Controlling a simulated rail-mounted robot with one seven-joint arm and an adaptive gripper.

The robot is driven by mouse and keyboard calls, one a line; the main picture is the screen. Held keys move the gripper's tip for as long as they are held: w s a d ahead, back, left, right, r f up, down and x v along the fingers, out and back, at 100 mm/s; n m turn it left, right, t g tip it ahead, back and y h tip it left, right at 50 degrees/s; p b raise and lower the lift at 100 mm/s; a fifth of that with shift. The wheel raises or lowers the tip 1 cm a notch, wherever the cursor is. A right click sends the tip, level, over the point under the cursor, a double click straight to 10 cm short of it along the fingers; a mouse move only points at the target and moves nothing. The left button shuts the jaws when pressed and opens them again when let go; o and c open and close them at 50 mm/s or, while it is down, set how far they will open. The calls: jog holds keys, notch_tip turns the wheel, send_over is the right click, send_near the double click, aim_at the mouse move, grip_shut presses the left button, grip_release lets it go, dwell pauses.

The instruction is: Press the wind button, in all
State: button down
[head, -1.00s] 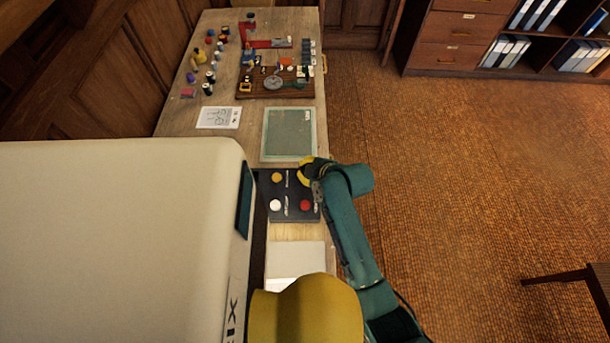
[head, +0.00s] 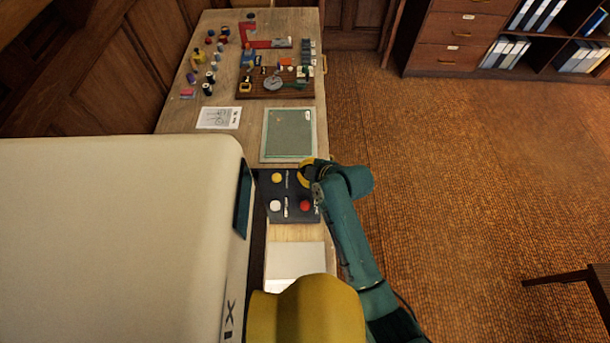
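A dark button panel (head: 291,214) lies on the wooden table. It has a yellow button (head: 277,178) at its back left, a white button (head: 275,205) at its front left and a red button (head: 305,205) at its front right. Pale labels sit beside the buttons, too small to read, so I cannot tell which is the wind button. My gripper (head: 309,178) is over the panel's back right corner, behind the red button. My wrist and gripper cover that corner. Its fingertips are not clear, and I cannot tell whether it touches anything.
A green mat (head: 289,134) lies just behind the panel, with a printed sheet (head: 218,117) to its left. Farther back are a brown board (head: 262,96) with small parts, a red bracket (head: 266,43) and several spools. A pale sheet (head: 296,258) lies in front of the panel.

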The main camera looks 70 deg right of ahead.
jog(key=shift+r+p, duration=0.65)
jog(key=shift+r, duration=0.1)
notch_tip(320, 180, up, 5)
jog(key=p, duration=0.4)
jog(key=shift+r+p, duration=0.15)
jog(key=shift+p, duration=0.15)
